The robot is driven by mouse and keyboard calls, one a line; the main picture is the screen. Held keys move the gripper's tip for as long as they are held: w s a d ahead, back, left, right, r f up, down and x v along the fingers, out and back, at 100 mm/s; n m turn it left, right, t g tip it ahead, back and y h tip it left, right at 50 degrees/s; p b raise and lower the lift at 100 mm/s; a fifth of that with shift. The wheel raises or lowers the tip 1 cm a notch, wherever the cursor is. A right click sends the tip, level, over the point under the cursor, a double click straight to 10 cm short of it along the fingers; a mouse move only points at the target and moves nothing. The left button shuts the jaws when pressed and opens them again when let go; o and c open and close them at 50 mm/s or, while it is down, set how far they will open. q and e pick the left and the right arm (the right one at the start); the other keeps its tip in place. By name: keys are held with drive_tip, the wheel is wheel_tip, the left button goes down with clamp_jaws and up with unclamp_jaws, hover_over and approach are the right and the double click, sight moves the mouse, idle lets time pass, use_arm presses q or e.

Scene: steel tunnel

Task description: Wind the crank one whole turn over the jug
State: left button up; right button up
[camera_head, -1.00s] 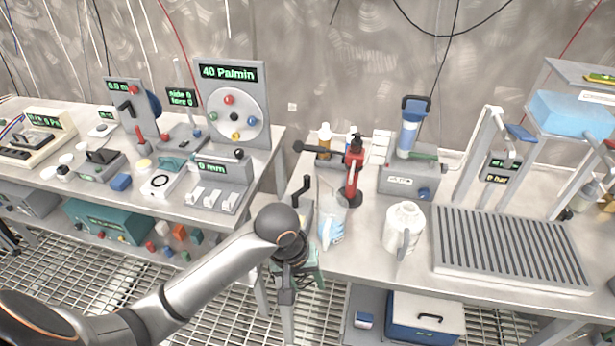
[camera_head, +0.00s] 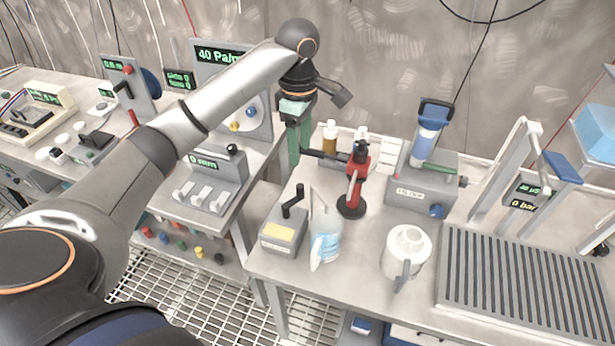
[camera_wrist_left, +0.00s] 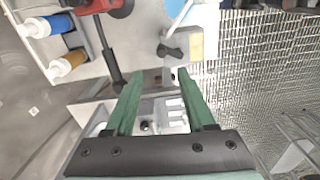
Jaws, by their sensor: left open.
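A grey box (camera_head: 284,241) with a yellow top panel carries a black crank (camera_head: 292,201) near the table's left front. The clear jug (camera_head: 326,240) with blue on it stands just right of the box. A red stand (camera_head: 352,190) behind the jug has a black lever (camera_head: 326,155) reaching left. My left gripper (camera_head: 299,155) is open and empty, its green fingers pointing down at the lever's left end. In the left wrist view the lever (camera_wrist_left: 112,62) ends beside the left finger, not clearly between the fingers (camera_wrist_left: 160,73); the crank (camera_wrist_left: 172,50) is beyond them. My right gripper is not in view.
A white jug (camera_head: 407,250) stands right of the clear jug. Bottles (camera_head: 330,138) and a grey unit with a blue-topped cylinder (camera_head: 427,150) stand behind. A grooved grey tray (camera_head: 520,275) fills the right side. A gap separates the two tables.

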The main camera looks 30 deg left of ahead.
sight(300, 186)
use_arm(q)
drive_tip(key=f, duration=1.2)
drive_tip(key=shift+s+f, duration=0.1)
drive_tip(key=shift+s, duration=0.1)
drive_tip(key=shift+c, duration=0.2)
clamp_jaws()
